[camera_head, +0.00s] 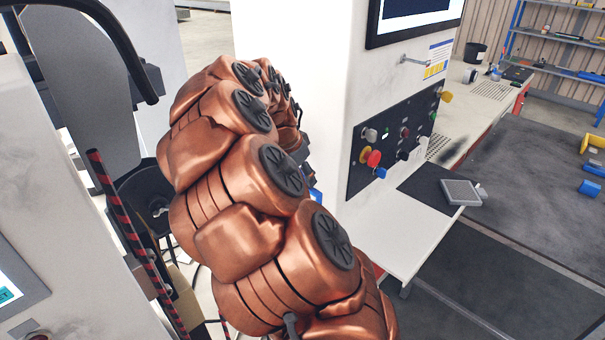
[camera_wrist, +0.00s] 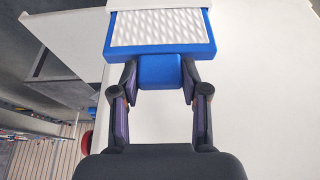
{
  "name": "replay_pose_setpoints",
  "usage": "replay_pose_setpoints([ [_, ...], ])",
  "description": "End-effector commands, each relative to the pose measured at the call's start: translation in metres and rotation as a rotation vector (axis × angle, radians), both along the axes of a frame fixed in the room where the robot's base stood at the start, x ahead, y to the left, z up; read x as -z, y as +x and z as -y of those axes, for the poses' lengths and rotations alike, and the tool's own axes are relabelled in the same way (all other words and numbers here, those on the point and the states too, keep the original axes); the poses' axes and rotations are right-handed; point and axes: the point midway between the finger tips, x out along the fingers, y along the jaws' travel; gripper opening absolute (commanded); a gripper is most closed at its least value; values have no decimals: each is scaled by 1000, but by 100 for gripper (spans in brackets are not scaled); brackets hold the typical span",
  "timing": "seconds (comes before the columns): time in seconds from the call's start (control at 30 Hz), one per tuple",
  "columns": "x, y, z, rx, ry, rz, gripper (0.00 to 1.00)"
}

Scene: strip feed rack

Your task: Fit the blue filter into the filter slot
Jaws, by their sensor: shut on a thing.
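The blue filter (camera_wrist: 160,48) has a blue frame around white pleated media and shows at the top of the wrist view. My gripper (camera_wrist: 160,74) is shut on the blue block-like handle at the filter's near end, one finger on each side. The filter's far end meets a white edge (camera_wrist: 160,4) at the top of the picture. I cannot tell whether this edge is the filter slot or whether the filter is inside it. In the head view my arm hides the gripper and most of the filter; only a small blue patch (camera_head: 316,195) shows beside the white cabinet.
A white cabinet (camera_head: 300,90) stands just beyond my arm, with a dark control panel (camera_head: 395,135) of knobs and buttons. A grey-framed filter (camera_head: 461,192) lies on a dark mat on the white bench at right. A red-and-black striped pole (camera_head: 125,225) stands left of my arm.

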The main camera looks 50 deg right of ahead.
Motion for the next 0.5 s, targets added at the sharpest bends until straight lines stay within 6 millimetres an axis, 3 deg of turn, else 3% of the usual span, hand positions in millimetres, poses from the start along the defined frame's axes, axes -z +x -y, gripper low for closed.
replay_pose_setpoints([
  [0.07, 2, 0, 0, 0, 0, 0, 0],
  [0.1, 2, 0, 0, 0, 0, 0, 47],
  [0.37, 1, 0, 0, 0, 0, 0, 74],
  [0.5, 1, 0, 0, 0, -1, 0, 74],
])
